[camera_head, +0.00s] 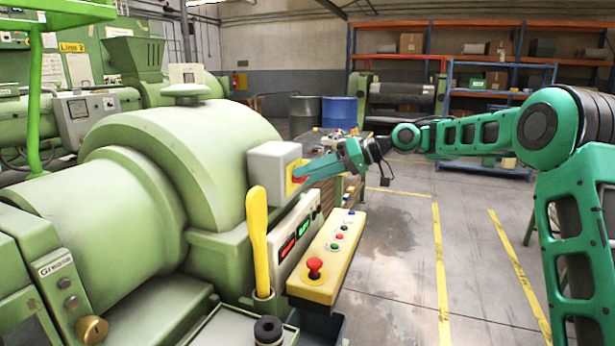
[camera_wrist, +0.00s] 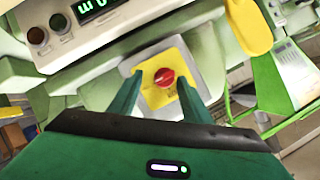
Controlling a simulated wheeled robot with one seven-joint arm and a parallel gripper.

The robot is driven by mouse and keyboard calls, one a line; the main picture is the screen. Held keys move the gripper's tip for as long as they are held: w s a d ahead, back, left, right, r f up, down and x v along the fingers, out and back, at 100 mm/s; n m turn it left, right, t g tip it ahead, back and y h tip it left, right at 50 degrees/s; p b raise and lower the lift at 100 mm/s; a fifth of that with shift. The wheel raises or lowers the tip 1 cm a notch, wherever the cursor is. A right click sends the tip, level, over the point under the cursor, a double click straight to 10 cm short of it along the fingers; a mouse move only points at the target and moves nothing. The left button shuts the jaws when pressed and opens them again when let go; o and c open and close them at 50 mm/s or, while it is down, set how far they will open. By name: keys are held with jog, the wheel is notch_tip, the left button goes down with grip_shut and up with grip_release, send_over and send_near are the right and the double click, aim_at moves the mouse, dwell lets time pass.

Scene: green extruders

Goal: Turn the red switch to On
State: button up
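The red switch (camera_wrist: 164,77) is a round red knob on a yellow plate (camera_wrist: 157,97), which is fixed to a light grey box (camera_head: 270,172) on the side of the green machine. In the head view only a sliver of the yellow plate and red shows at the box's right face. My gripper (camera_wrist: 155,95) is open, with its two green fingers on either side of the knob and a gap to it. In the head view my gripper (camera_head: 303,174) reaches in from the right, its tips close to the box face. I cannot tell whether the fingers touch the plate.
A yellow lever (camera_head: 258,240) stands left of and below the box. Below is a display panel (camera_head: 297,243) and a yellow control panel (camera_head: 330,255) with a red mushroom button (camera_head: 314,268) and small buttons. The floor (camera_head: 400,250) to the right is open.

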jog(key=v, duration=1)
jog(key=shift+d+r, duration=0.25)
jog(key=shift+d, duration=0.05)
jog(key=shift+f, duration=0.1)
